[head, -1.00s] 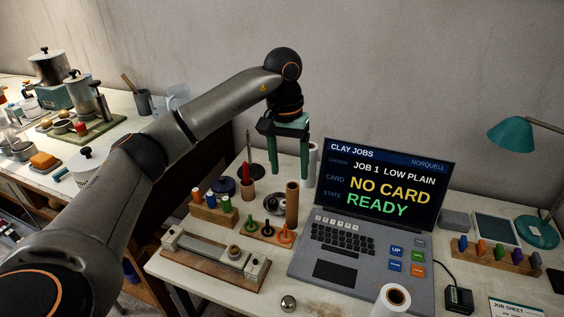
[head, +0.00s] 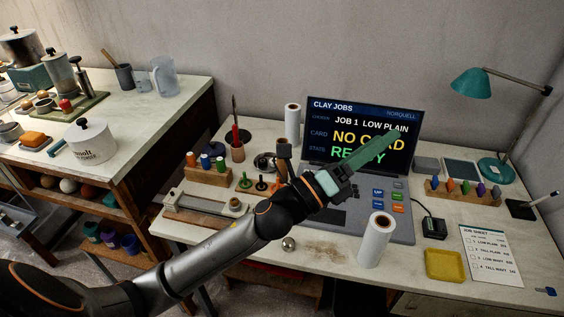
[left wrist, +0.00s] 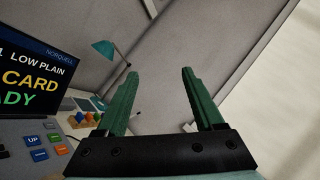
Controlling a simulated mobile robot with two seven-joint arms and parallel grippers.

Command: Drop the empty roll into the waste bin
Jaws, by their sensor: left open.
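The empty roll looks to be the brown tube (head: 284,150) standing on the desk left of the laptop; my left arm hides its lower part in the head view. My left gripper (head: 391,140) is in front of the laptop screen, right of the tube and apart from it, its green fingers pointing up and right. In the left wrist view its two fingers (left wrist: 160,74) are spread with nothing between them. I cannot make out a waste bin in either view. My right gripper is not in view.
A white roll (head: 375,240) stands at the desk's front, and another (head: 292,125) behind the tube. The laptop (head: 405,215) fills the middle. A peg rack (head: 209,176), a steel ball (head: 288,243), a yellow tray (head: 444,264) and a lamp (head: 472,83) are around it.

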